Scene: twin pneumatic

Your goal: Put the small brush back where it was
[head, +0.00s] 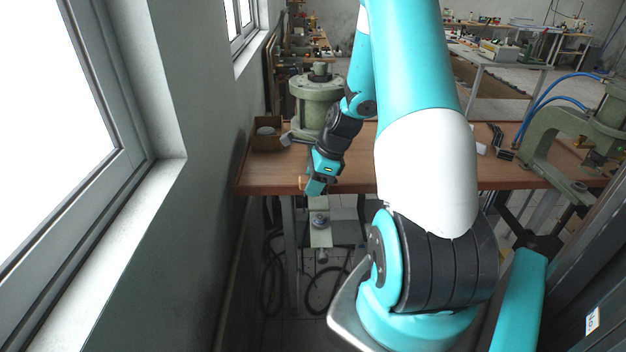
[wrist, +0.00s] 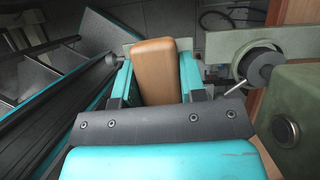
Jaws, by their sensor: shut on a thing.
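The small brush shows in the wrist view as a tan, wooden-looking block (wrist: 155,72) between the two teal fingers. Its bristles cannot be made out. My gripper (wrist: 157,85) is shut on it. In the head view my gripper (head: 314,186) is at the front edge of the wooden table (head: 360,180), and a small tan bit of the brush (head: 301,184) shows at its left side. Whether the brush touches anything else cannot be told.
A green press (head: 318,100) stands at the table's back left, beside a brown box (head: 267,135). A metal part with a knob (head: 320,221) juts out below the table's front edge. Another green press (head: 570,135) with blue hoses stands at right. A window wall borders the left.

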